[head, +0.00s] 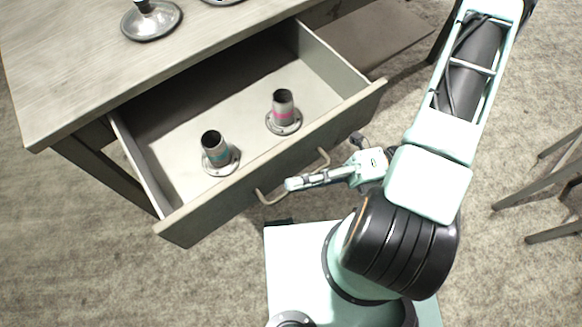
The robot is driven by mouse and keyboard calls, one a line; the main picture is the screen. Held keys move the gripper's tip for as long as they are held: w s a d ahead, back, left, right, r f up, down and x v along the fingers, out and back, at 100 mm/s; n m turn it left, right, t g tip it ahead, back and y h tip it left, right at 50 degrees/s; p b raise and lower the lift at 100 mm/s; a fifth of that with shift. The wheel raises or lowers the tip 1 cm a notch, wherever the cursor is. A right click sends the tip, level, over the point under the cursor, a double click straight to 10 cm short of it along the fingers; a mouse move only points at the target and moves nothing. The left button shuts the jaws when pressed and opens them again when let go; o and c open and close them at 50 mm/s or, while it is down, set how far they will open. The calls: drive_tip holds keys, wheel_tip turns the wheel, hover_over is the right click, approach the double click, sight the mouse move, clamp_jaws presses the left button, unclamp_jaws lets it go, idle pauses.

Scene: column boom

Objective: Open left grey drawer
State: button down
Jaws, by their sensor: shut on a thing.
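The grey drawer (185,229) under the wooden table is pulled well out, and its inside is plainly visible. Its front carries a bar handle (262,198), whose two ends show on either side of my fingers. My gripper (297,183) reaches in from the right and is shut on the handle; the fingers hide the middle of the bar. Inside the drawer stand two short, dark, upright tubes on round flanges. One has a teal band (214,150), the other a pink band (283,112).
The wooden tabletop (70,75) is at the upper left, with a round metal base (150,22) on it. A stool or chair (550,190) stands at the right edge. Carpet (110,270) is clear at the lower left. My base is close in front of the drawer.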

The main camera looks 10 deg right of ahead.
drive_tip(key=shift+s+d, duration=0.15)
drive_tip(key=shift+s, duration=0.1)
drive_tip(key=c, duration=2)
unclamp_jaws()
drive_tip(key=shift+c, duration=0.2)
drive_tip(key=w+d, duration=0.2)
drive_tip(key=d, duration=1)
drive_tip(key=shift+f, duration=0.45)
